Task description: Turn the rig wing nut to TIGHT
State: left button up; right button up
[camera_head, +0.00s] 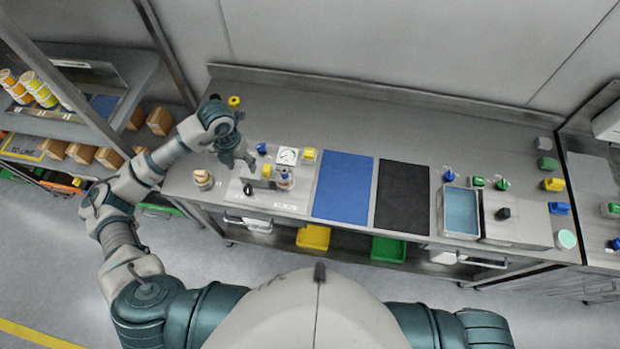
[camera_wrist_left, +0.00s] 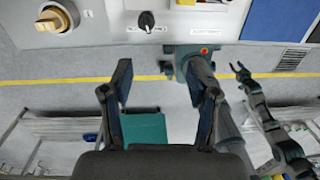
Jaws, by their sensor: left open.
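The rig's plate (camera_head: 280,204) lies at the left end of the steel bench. A round pale base with a yellow winged top (camera_head: 203,179) stands at its left and looks like the wing nut; it also shows at the upper left of the left wrist view (camera_wrist_left: 55,20). Any TIGHT marking is too small to read. My left gripper (camera_head: 247,161) is above the rig, up and right of the winged part, open and empty. Its spread fingers show in the left wrist view (camera_wrist_left: 161,80). My right gripper (camera_wrist_left: 240,70) appears small there; its jaws are unclear.
A black knob (camera_head: 248,190), a gauge (camera_head: 287,156) and a small upright filler part (camera_head: 284,179) stand close by on the rig. Blue (camera_head: 343,186) and black (camera_head: 403,196) mats lie to the right. A shelf (camera_head: 70,120) stands at the left.

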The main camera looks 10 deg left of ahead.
pick_arm(q)
jog(key=s+d+r+h, duration=0.1)
jog(key=d+h, duration=0.4)
jog(key=d, duration=0.5)
jog(key=s+d+r+m+h, duration=0.1)
jog(key=s+d+r+h, duration=0.1)
jog(key=d+h, duration=0.4)
jog(key=s+d, duration=0.1)
jog(key=d, duration=0.3)
jog(key=shift+s+r+g, duration=0.2)
jog(key=shift+r+g, duration=0.05)
jog(key=shift+g, duration=0.05)
jog(key=shift+d, duration=0.1)
